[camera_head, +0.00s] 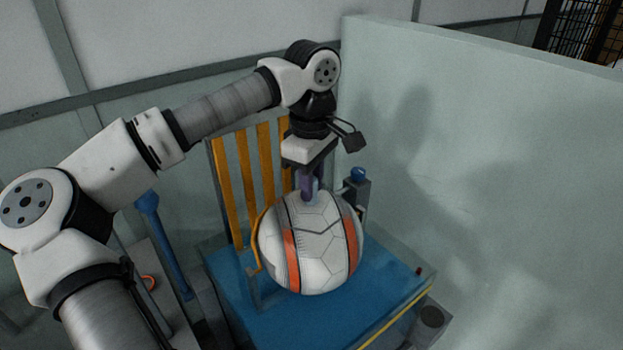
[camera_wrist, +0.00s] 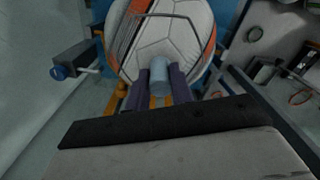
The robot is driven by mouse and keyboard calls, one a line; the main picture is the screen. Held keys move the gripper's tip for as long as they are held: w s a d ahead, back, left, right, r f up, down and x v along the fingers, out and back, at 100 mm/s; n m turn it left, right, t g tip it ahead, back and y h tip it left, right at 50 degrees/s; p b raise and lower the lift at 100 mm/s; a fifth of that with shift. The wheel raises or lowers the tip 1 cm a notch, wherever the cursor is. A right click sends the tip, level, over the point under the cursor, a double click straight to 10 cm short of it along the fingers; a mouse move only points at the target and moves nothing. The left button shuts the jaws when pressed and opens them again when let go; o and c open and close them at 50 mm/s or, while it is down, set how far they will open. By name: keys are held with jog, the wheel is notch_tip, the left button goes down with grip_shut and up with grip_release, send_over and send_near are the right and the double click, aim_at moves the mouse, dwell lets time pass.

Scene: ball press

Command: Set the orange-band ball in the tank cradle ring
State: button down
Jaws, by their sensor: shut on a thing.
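The white ball with orange bands (camera_head: 322,245) is over the blue tank top (camera_head: 262,321); it also fills the upper middle of the wrist view (camera_wrist: 165,38). My gripper (camera_head: 310,190) points down at the ball's top, shut on a light grey-blue knob there. In the wrist view, the dark fingers of my gripper (camera_wrist: 163,83) stand on both sides of this knob (camera_wrist: 159,74). The cradle ring cannot be made out; the ball hides the surface beneath it. I cannot tell whether the ball touches anything below.
A yellow slatted panel (camera_head: 262,160) stands behind the ball at left. A grey post with a blue knob (camera_head: 357,174) stands close behind it at right. A pale wall (camera_head: 500,150) bounds the right side. A blue lever (camera_head: 165,240) is at the left.

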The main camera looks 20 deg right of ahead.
jog(key=shift+f, duration=0.1)
jog(key=c, duration=1.2)
grip_release()
jog(key=shift+c, duration=0.2)
notch_tip(320, 180, up, 12)
jog(key=b, duration=0.1)
jog(key=shift+r, duration=0.2)
